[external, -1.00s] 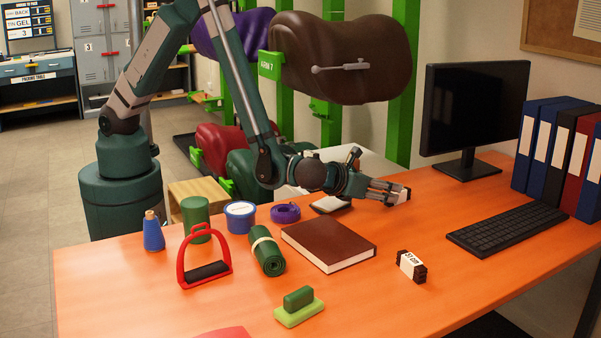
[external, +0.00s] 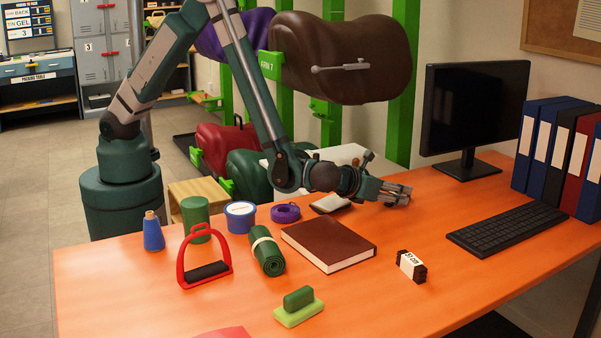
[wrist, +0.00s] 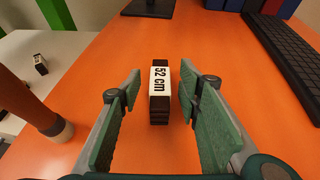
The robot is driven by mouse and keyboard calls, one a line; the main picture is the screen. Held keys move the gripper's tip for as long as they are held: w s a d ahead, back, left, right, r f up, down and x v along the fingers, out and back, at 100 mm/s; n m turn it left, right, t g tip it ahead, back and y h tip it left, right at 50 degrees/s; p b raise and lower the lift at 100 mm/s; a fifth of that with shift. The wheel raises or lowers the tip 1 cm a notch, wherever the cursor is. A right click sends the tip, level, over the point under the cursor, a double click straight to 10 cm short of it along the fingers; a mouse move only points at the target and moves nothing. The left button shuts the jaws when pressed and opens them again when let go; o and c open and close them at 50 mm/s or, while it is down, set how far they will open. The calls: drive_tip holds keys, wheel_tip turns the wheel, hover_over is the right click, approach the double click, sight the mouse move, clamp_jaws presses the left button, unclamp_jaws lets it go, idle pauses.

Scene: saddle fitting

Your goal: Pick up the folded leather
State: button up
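A folded leather bundle (wrist: 159,112), dark with a white band reading "52 cm", stands on the orange desk in the wrist view. My gripper (wrist: 160,78) is open, with one green-padded finger on each side of it and clear gaps between. In the external view my gripper (external: 400,194) is low over the far side of the desk and mostly hides that bundle. A second, similar dark bundle with a white label (external: 411,266) lies nearer the camera, well apart from my gripper.
A monitor (external: 473,110) and keyboard (external: 507,229) stand to the right. The desk between book and keyboard is mostly clear.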

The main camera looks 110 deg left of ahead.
drive_tip(key=shift+c, duration=0.6)
drive_tip(key=c, duration=0.9)
drive_tip(key=shift+r, duration=0.1)
drive_tip(key=shift+r+p, duration=1.4)
drive_tip(key=shift+r, duration=3.5)
